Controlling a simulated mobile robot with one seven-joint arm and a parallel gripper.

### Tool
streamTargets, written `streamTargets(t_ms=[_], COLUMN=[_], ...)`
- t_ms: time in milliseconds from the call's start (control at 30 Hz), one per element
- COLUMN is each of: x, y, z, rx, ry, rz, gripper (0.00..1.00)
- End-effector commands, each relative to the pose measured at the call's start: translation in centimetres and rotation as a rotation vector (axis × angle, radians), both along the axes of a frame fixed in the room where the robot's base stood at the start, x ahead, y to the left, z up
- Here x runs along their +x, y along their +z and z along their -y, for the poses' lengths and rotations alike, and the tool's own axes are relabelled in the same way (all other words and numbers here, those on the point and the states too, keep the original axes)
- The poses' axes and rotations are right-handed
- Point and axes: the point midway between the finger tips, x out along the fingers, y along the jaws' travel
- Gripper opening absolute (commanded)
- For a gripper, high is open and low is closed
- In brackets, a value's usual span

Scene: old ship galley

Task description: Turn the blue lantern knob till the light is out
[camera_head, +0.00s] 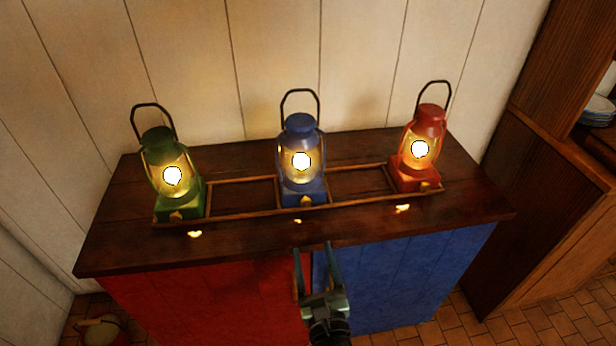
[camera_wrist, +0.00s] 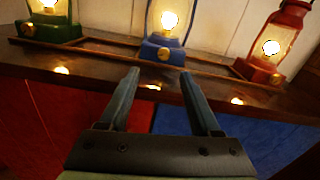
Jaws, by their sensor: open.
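The blue lantern (camera_head: 301,123) stands upright in the middle of the wooden rack on the cabinet top, its light glowing. Its small brass knob (camera_head: 306,199) is low on the front of the blue base. The wrist view shows the lantern's base (camera_wrist: 163,49) and its knob (camera_wrist: 164,54) beyond my fingers. My gripper (camera_head: 313,248) is open and empty in front of the cabinet's front edge, below and short of the blue lantern. In the wrist view my gripper (camera_wrist: 158,73) points toward the lantern, with a clear gap between the fingertips.
A lit green lantern (camera_head: 160,140) stands at the left and a lit red lantern (camera_head: 428,128) at the right. A low wooden rail (camera_head: 245,213) runs along the rack. The dark cabinet top (camera_head: 350,226) is bare in front. A shelf unit (camera_head: 545,150) stands at far right.

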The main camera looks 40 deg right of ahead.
Motion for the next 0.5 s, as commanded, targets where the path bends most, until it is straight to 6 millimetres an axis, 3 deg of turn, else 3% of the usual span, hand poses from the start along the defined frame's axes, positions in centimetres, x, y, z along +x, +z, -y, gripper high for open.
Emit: streamTargets(t_ms=[167,500], x=[-0.4,2.6], y=[-1.2,-1.5], z=[0.9,2.5], rx=[0.048,0.044], ry=[-0.015,-0.012], rz=[0.018,0.020], gripper=[0.64,0.64])
